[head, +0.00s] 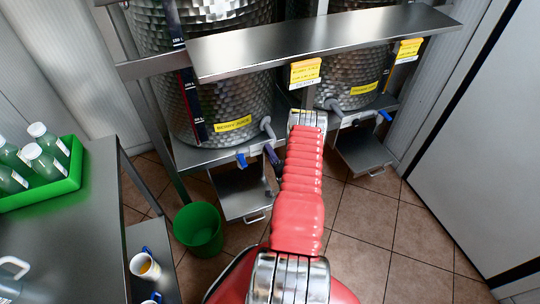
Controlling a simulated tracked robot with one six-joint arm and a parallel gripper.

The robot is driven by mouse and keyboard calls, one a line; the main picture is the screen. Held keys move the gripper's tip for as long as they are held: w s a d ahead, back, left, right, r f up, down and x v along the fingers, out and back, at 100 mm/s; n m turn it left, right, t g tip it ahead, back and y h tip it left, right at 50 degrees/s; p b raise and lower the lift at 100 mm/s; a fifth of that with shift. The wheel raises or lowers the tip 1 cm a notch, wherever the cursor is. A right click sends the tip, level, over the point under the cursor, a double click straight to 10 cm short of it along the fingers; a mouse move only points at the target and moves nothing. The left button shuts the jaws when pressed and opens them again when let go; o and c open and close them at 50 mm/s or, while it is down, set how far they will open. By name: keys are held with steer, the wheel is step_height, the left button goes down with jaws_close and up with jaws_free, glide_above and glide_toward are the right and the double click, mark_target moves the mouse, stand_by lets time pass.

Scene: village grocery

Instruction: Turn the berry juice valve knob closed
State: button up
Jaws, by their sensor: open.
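Two dimpled steel tanks stand at the back. The left tank (228,88) carries a yellow label (233,123) that seems to read berry juice. Its spout (267,127) is at the lower right, and a blue valve knob (241,159) shows low in front of it. My red arm reaches up from the bottom of the picture, to the right of this knob. My gripper (273,158) shows as small dark fingers beside the arm, to the right of the blue knob and apart from it. It is open; its fingertips are partly hidden.
The right tank (347,72) has its own blue knob (385,116). A steel shelf (330,42) crosses in front of the tanks. A green bucket (198,229) stands on the floor. At left, a table (75,235) bears a green crate (45,193) of bottles. Tiled floor is clear at right.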

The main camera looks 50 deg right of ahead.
steer(key=v, duration=1.3)
steer(key=shift+s, duration=0.25)
steer(key=shift+a+f, duration=0.1)
